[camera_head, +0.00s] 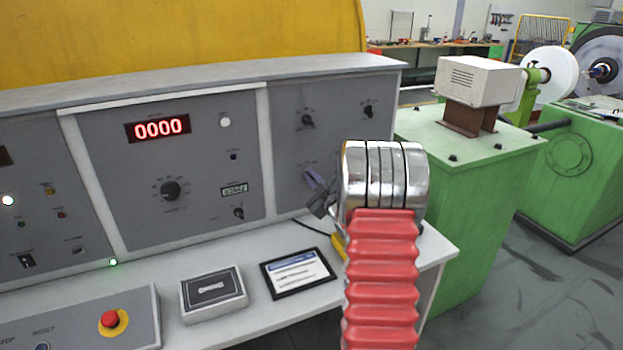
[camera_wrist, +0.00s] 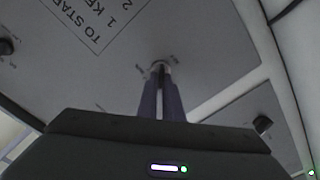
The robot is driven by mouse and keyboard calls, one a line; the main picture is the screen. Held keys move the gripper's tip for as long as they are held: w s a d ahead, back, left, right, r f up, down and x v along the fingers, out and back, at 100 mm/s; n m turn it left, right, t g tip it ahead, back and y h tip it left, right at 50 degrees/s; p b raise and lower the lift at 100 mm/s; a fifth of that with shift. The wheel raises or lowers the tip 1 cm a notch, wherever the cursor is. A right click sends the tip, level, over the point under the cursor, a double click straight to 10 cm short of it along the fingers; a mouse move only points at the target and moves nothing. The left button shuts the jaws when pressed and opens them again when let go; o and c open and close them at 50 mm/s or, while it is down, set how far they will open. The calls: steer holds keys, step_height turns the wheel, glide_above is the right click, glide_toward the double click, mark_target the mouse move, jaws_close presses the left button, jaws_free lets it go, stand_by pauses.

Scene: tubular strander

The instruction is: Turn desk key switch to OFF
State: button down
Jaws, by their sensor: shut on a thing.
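My gripper (camera_head: 314,181) reaches the right-hand grey panel of the desk, below two black knobs. In the wrist view its two purple fingers (camera_wrist: 161,98) are closed around the small key switch (camera_wrist: 159,67), whose metallic top shows just past the fingertips. Small markings stand around the switch, too blurred to read. In the head view the switch is mostly hidden by my fingers. Which position the key points to cannot be told.
Black knobs (camera_head: 307,121) and (camera_head: 368,111) sit above on the same panel. A printed label (camera_wrist: 98,18) is near the switch. A framed card (camera_head: 298,272), a grey box (camera_head: 212,294) and a red emergency button (camera_head: 110,319) are on the desk. A green cabinet (camera_head: 470,200) stands at right.

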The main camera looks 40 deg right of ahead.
steer(key=shift+w+a+n, duration=0.1)
steer(key=shift+a+n, duration=0.1)
steer(key=shift+n, duration=0.4)
steer(key=c, duration=1.9)
jaws_free()
steer(key=shift+d, duration=0.1)
steer(key=v, duration=1.4)
steer(key=shift+w, duration=0.1)
